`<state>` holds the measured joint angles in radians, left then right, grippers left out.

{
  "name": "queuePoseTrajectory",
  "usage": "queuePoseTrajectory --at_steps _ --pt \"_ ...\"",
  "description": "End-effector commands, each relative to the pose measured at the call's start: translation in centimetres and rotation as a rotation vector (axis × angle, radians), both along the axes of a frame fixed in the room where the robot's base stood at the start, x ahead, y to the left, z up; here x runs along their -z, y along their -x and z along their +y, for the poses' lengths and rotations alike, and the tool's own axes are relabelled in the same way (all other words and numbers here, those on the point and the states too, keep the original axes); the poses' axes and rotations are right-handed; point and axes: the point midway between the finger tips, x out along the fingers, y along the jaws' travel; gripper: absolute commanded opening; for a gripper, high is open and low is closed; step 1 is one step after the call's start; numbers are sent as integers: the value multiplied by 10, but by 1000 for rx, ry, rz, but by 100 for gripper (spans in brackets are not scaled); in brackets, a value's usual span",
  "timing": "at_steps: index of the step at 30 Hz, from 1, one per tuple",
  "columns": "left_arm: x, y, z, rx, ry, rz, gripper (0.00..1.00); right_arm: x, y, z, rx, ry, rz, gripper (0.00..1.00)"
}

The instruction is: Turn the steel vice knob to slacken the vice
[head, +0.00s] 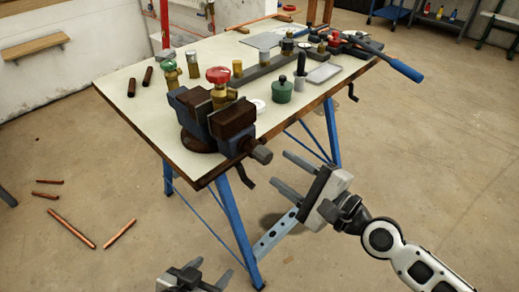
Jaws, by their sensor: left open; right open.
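A dark blue and brown bench vice (232,120) is mounted at the near edge of the workbench (140,105). Its steel knob (262,154) sticks out past that edge toward the lower right. My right gripper (280,168) is open and empty, in front of the bench edge. Its two fingers point left toward the knob; in the picture they end just right of and below it, and I see no contact. My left gripper (205,271) is at the bottom edge, partly cut off, open and well below the vice.
A red-handled brass valve (218,80) and a green-knobbed one (170,70) stand by the vice. A green pot (282,90) and a blue-handled tool (390,60) lie further right. Copper pipes (72,228) lie on the floor. Blue bench legs (240,225) stand near my grippers.

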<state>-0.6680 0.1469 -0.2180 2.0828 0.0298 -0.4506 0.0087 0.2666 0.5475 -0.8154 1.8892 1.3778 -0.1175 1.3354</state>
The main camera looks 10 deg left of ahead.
Motion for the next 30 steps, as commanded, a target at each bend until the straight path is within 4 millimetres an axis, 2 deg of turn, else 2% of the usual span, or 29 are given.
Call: queuePoseTrajectory --at_steps 1,3,6,17,30 --pt "-5 1 0 1 -4 3 58 -3 0 0 1 -89 122 45" --pt "-7 1 1 1 -10 7 58 -4 0 0 1 -188 259 45" --pt "-8 2 2 2 -15 8 58 -2 0 0 0 -263 363 45" --pt "-3 4 2 3 -20 18 58 -1 -2 3 0 -272 374 45" --pt "-11 1 3 7 -23 8 58 -2 -23 31 0 -271 371 45"
